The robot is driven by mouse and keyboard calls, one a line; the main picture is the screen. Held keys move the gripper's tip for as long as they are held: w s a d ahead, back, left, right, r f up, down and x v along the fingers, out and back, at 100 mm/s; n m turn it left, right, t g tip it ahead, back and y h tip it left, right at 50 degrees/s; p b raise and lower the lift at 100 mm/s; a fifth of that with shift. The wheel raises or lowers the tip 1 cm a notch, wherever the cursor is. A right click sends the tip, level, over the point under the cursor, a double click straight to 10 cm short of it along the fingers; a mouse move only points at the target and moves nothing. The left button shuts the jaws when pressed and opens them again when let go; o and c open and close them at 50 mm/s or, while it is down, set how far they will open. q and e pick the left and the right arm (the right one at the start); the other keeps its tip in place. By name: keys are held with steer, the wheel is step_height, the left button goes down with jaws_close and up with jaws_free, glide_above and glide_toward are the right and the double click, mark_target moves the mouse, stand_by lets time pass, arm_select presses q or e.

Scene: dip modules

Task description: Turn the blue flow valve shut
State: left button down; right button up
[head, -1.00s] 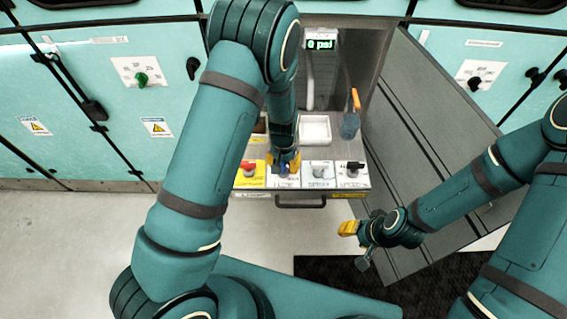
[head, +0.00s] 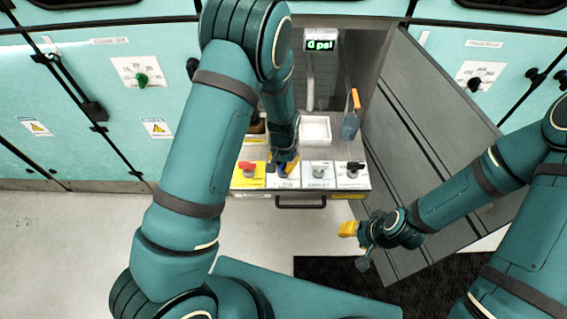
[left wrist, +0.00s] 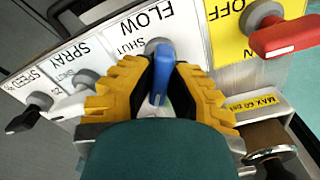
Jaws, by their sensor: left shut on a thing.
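The blue flow valve (left wrist: 161,72) shows in the left wrist view as a blue lever on a grey hub, on a white plate marked FLOW (left wrist: 143,28) with SHUT beside it. My left gripper (head: 284,168) is over the front panel in the head view. In the left wrist view its yellow fingers stand on both sides of the blue lever and are shut on it. In the head view the gripper largely hides the valve. The lever's exact setting on its scale is partly hidden. My right gripper (head: 355,236) hangs off to the right of the drawer, away from the valves.
A red handle (left wrist: 288,39) on a yellow plate sits beside the flow valve. The spray knob (left wrist: 84,83) and black speed knob (left wrist: 30,112) are on the other side.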

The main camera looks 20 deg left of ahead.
arm_select(q)
steer(key=m, duration=1.1)
steer(key=shift+m+b, duration=0.3)
stand_by(0.4)
steer(key=c, duration=0.9)
jaws_free()
steer(key=shift+c, duration=0.2)
steer(key=shift+r, duration=0.1)
step_height(320, 180, up, 12)
